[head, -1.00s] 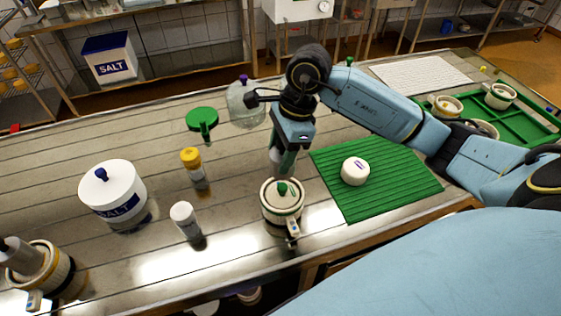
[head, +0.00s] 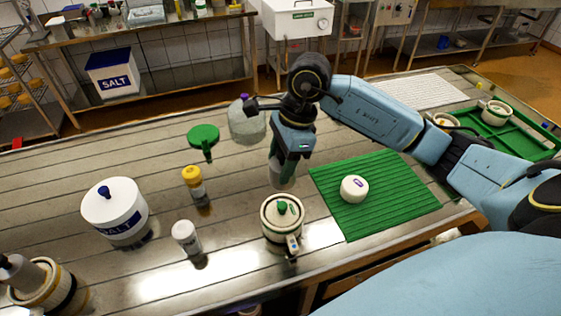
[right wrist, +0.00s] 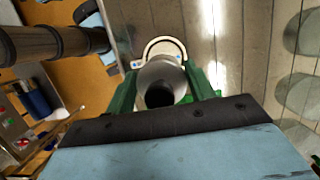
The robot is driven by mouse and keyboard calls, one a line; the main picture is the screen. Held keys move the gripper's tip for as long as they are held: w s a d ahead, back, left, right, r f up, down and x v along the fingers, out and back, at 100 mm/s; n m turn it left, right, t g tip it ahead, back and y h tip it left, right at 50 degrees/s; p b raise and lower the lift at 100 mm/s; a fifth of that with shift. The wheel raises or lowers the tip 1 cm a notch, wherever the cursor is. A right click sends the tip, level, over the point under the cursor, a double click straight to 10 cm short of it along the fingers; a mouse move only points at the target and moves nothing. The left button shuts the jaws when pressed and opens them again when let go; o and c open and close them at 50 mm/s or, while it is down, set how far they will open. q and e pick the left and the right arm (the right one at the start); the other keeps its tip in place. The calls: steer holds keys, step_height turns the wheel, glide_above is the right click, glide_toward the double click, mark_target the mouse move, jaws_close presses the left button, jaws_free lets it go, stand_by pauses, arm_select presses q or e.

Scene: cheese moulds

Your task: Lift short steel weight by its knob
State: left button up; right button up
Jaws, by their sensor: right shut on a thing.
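My right gripper (head: 287,160) points down, its green fingers shut on the dark knob (right wrist: 160,95) of a short steel weight. The grey weight (head: 281,178) hangs below the fingers, just behind a cream mould in the head view, and looks clear of the table. In the right wrist view the round steel weight (right wrist: 163,73) sits between the two green fingers. The mould (head: 283,228) has a lid with a green knob (head: 282,208) and a small tag on its front. My left gripper is not in view.
A green ribbed mat (head: 400,195) with a white cheese (head: 354,189) lies right of the mould. Left stand a salt tub (head: 115,212), a yellow-capped bottle (head: 193,182) and a white-capped shaker (head: 186,237).

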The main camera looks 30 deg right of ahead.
mark_target(280, 151)
steer(key=shift+r+p, duration=1.35)
steer(key=shift+r, duration=1.25)
steer(key=shift+f, duration=0.1)
